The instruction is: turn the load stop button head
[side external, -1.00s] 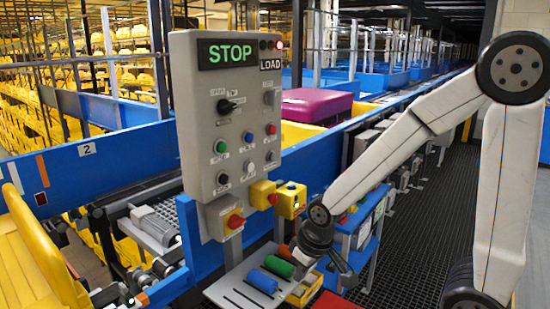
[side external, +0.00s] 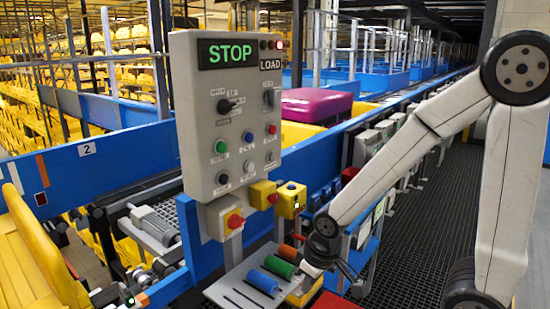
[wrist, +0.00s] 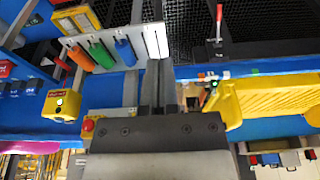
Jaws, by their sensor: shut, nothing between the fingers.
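The grey control panel (side external: 232,130) stands upright left of centre in the side view, with a lit green STOP display (side external: 228,53) and a LOAD label (side external: 271,65). Below it, a red button head (side external: 235,221) sits on a pale box, and another red head (side external: 272,197) sits on a yellow box. I cannot tell which is the load stop button. A red head (wrist: 88,124) also shows small in the wrist view, partly hidden by my gripper. My gripper (side external: 350,277) is shut and empty, low and to the right of the buttons, apart from them; its fingers (wrist: 157,72) show in the wrist view.
A pale rack plate (side external: 245,285) holds blue (side external: 262,281), green (side external: 279,266) and orange (side external: 288,252) cylinders close left of my gripper. A yellow box with a green light (side external: 290,200) stands beside the buttons. The dark mesh floor (side external: 430,240) is open at right.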

